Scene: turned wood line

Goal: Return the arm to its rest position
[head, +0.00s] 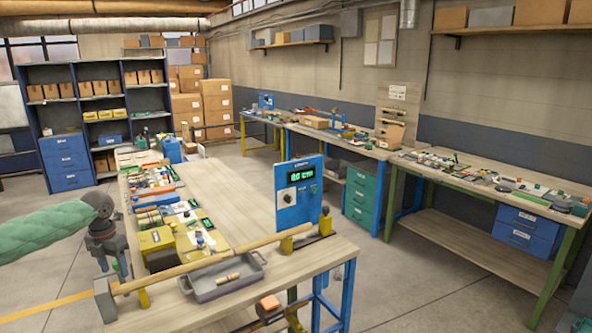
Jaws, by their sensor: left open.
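My left arm (45,232), in a pale green sleeve, reaches in from the left edge. The gripper is just left of a yellow case (157,240) and above the left end of a long wooden rod (205,262). Whether a fingertip touches anything is hard to tell.
A grey tray (205,295) with a small turned piece lies in front of the rod. A blue display box (300,195) stands at the bench's right side. Small parts and tools cover the bench's left side. Open floor (400,270) lies to the right.

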